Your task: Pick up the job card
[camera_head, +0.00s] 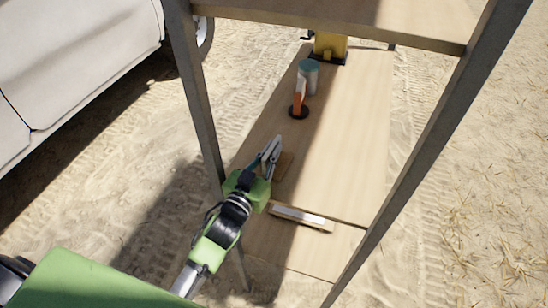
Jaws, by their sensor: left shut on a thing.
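My left gripper (272,148) reaches in over the wooden shelf from the lower left. Its fingers are shut on a thin thing, which I take to be the job card; the fingers hide most of it and its print cannot be read. A small flat brown piece (284,166) shows just right of the gripper, over the shelf; I cannot tell whether it touches the fingers. My right gripper is not in view.
The shelf (350,130) stands in a dark metal frame, with posts at left (197,100) and right (425,140). A pale bar on a wooden base (300,216) lies nearer. An orange-handled tool (299,95), a grey-blue can (309,76) and a yellow object (330,47) stand farther back.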

